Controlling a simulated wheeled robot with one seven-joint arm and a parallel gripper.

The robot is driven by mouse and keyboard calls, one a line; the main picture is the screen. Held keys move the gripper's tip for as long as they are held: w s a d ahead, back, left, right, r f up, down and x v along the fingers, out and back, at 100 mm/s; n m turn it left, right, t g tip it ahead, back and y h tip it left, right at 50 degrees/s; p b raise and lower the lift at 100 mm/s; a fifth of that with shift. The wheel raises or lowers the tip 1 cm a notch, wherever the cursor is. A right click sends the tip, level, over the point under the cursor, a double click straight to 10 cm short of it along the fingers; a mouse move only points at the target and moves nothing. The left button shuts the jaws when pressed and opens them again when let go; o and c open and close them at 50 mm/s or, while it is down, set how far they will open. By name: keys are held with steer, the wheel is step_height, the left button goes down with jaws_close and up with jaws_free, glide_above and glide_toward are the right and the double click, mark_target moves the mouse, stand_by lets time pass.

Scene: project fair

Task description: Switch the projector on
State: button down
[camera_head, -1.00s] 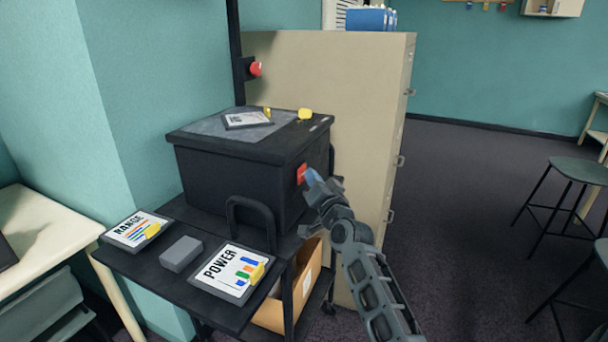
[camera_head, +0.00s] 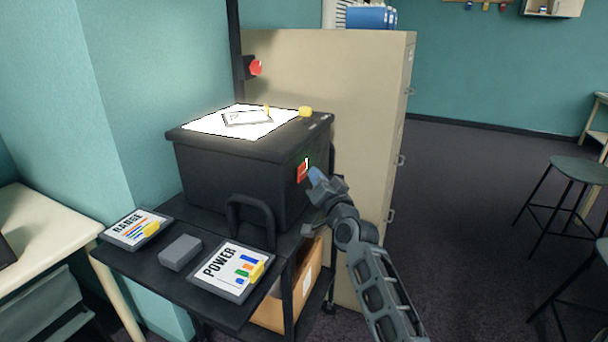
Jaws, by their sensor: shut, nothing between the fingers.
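The projector (camera_head: 225,179) is a black box on a dark cart, and its top glass (camera_head: 206,121) glows bright white. A red switch (camera_head: 302,173) sits on its right side, with a small green-and-white strip at its right edge. My gripper (camera_head: 315,176) is shut and empty, just right of the switch, with a small gap between them in the picture. A sheet (camera_head: 246,118) lies on the lit glass. A red knob (camera_head: 256,68) is on the upright post behind.
The cart shelf holds a RANGE card (camera_head: 137,229), a grey block (camera_head: 180,253) and a POWER card (camera_head: 232,270). A beige cabinet (camera_head: 372,120) stands close behind the projector. Stools (camera_head: 580,170) stand at the right; the floor between is clear.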

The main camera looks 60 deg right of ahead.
steer(key=s+b, duration=0.4)
steer(key=s, duration=0.2)
steer(key=shift+d, duration=0.25)
